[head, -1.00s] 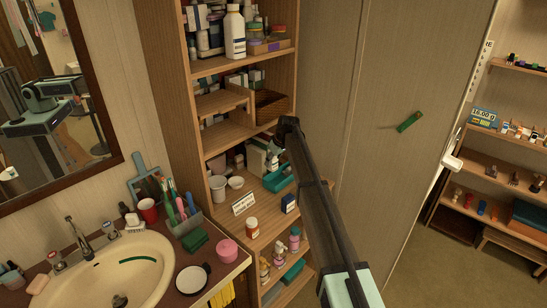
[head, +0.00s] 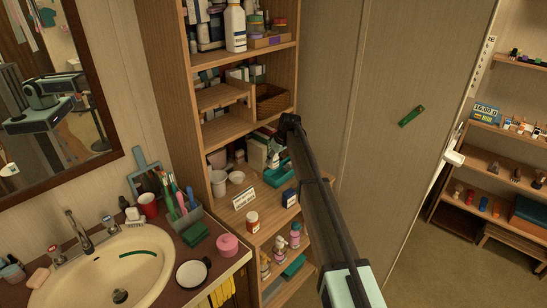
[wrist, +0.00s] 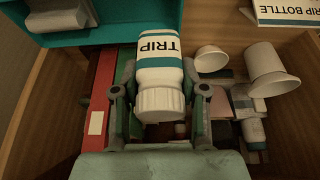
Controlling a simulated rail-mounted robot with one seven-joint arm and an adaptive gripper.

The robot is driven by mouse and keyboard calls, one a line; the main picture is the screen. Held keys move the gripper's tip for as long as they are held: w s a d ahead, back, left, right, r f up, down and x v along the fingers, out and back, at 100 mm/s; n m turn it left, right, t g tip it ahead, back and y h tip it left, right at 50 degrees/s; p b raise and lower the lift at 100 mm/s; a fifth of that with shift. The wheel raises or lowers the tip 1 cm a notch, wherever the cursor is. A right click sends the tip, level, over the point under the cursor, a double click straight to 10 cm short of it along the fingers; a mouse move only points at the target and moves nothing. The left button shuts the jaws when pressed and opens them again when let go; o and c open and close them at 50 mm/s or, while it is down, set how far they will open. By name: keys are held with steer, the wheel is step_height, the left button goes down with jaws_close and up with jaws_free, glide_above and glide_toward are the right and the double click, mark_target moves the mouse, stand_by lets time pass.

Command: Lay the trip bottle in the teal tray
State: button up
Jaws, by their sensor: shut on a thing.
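The cap points toward the bottom of the wrist view. The teal tray (wrist: 110,37) crosses the top left of the wrist view, just beyond the bottle, with a pale item in its left part. Whether bottle and tray touch, I cannot tell. In the head view the tray (head: 284,178) is on a middle shelf, and my dark arm partly hides the gripper and bottle there.
White cups (wrist: 270,72) stand right of the bottle in the wrist view. A label card (head: 245,199) and a navy box (head: 289,197) stand at the shelf front. Shelf side walls and the shelf above close in the space. Several bottles stand on the shelf below.

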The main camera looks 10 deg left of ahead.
steer(key=b, duration=0.3)
glide_toward(274, 175)
steer(key=shift+s+a+f, duration=1.2)
steer(key=shift+s+a, duration=0.1)
steer(key=shift+a, duration=0.15)
steer(key=shift+s+d+f+b, duration=0.15)
steer(key=shift+s+f+b, duration=0.3)
steer(key=shift+f, duration=0.25)
steer(key=shift+c, duration=0.4)
steer(key=shift+f, duration=0.15)
jaws_close()
steer(key=o, duration=1.4)
jaws_free()
steer(key=shift+w+f, duration=0.1)
steer(key=shift+o, duration=0.7)
steer(key=shift+w+f, duration=0.25)
steer(key=shift+r, duration=0.3)
steer(key=shift+r, duration=0.1)
